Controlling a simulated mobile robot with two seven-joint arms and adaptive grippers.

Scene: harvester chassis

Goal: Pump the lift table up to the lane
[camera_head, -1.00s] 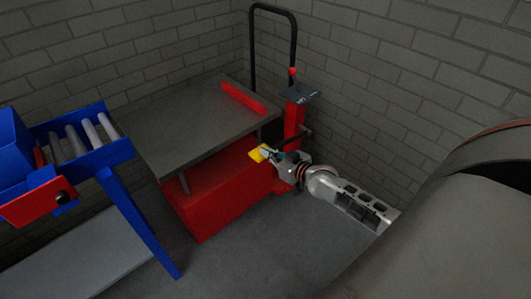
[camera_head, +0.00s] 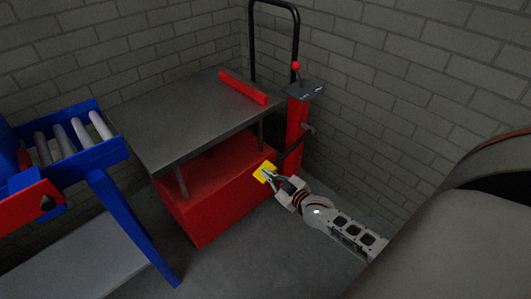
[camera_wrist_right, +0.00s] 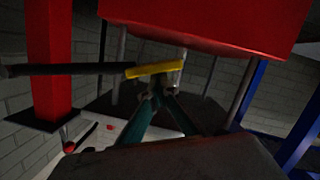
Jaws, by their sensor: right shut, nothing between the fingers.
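The lift table has a dark grey top (camera_head: 185,122) held on thin posts above a red base (camera_head: 215,203). A black lever (camera_head: 293,148) comes from its red column (camera_head: 296,122) and ends in a yellow pad (camera_head: 264,171). My right gripper (camera_head: 271,175) is shut and empty, its fingertips at the yellow pad. In the right wrist view, the teal fingers (camera_wrist_right: 162,95) sit close to the yellow pad (camera_wrist_right: 155,69); contact is unclear. The lane, a blue frame (camera_head: 108,157) with pale rollers (camera_head: 80,137), stands left of the table. My left gripper is not in view.
A black push bar (camera_head: 297,30) rises behind the column, near the brick wall (camera_head: 400,70). A red bar (camera_head: 243,87) lies along the table top's far edge. A small red knob (camera_head: 296,66) tops the column. Grey floor (camera_head: 240,265) is open in front.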

